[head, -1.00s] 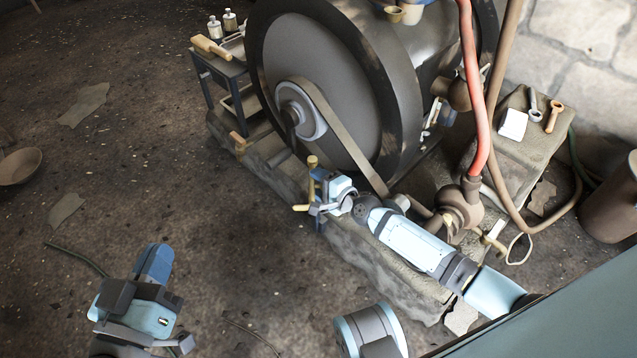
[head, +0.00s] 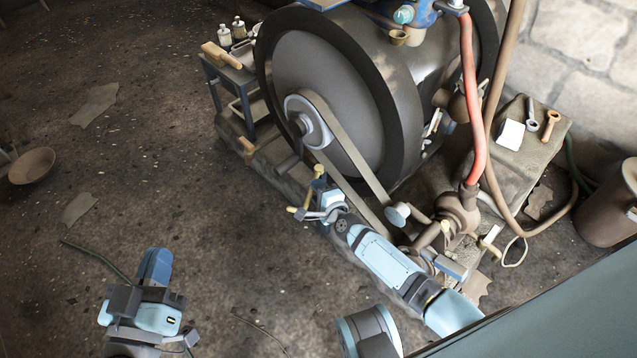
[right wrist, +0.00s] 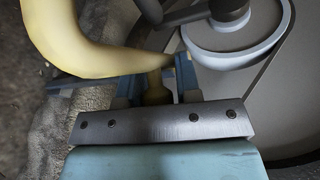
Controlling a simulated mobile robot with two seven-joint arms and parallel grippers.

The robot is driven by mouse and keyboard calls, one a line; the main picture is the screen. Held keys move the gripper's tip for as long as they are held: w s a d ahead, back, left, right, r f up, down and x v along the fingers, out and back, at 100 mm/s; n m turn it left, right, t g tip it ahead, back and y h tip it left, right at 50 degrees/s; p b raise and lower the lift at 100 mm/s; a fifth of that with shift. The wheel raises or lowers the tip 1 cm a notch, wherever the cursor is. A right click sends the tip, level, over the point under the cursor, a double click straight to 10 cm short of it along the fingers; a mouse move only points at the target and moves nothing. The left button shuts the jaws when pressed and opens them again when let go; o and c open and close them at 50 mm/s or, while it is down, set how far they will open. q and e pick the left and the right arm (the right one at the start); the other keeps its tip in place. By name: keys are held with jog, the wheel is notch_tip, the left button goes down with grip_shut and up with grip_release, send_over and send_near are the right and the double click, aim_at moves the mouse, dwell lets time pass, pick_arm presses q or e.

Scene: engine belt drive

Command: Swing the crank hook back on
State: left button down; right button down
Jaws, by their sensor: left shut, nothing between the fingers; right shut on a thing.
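A yellow curved piece, which looks like the crank hook (right wrist: 85,45), fills the upper left of the right wrist view. In the head view its yellow end (head: 297,211) shows left of my right gripper (head: 318,197). The right gripper is shut on the yellow stem (right wrist: 157,88), beside the engine base and below the pulley. Its own hand partly hides the hook. I cannot tell whether the hook touches the engine. My left gripper (head: 155,265) is shut and empty, over the floor at lower left, well away from the engine.
The large flywheel (head: 325,90) and its belt pulley (head: 310,122) stand just beyond my right gripper. A belt (head: 345,150) runs past my right forearm. A red hose (head: 476,110) and stone block (head: 535,150) are at the right. The left floor is mostly clear.

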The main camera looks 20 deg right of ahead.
pick_arm(q)
jog(key=shift+f, duration=0.2)
pick_arm(e)
jog(key=shift+s+a+f, duration=0.1)
jog(key=shift+f, duration=0.15)
jog(key=c, duration=0.9)
grip_release()
jog(key=shift+r, duration=0.15)
pick_arm(q)
jog(key=shift+s+a+f+g+y+p, duration=0.1)
jog(key=shift+a+f+g+y+p, duration=0.3)
jog(key=shift+f, duration=0.4)
jog(key=shift+s+a+f+g+y+p, duration=0.1)
jog(key=shift+a+f+g+y+p, duration=0.3)
jog(key=shift+f, duration=0.35)
jog(key=shift+s+a+f+g+y+p, duration=0.1)
jog(key=shift+a+f+g+y+p, duration=0.2)
jog(key=shift+f+g+p, duration=0.35)
pick_arm(e)
jog(key=v, duration=0.7)
jog(key=shift+s, duration=0.2)
pick_arm(q)
jog(key=shift+f, duration=0.15)
pick_arm(e)
jog(key=shift+c, duration=0.2)
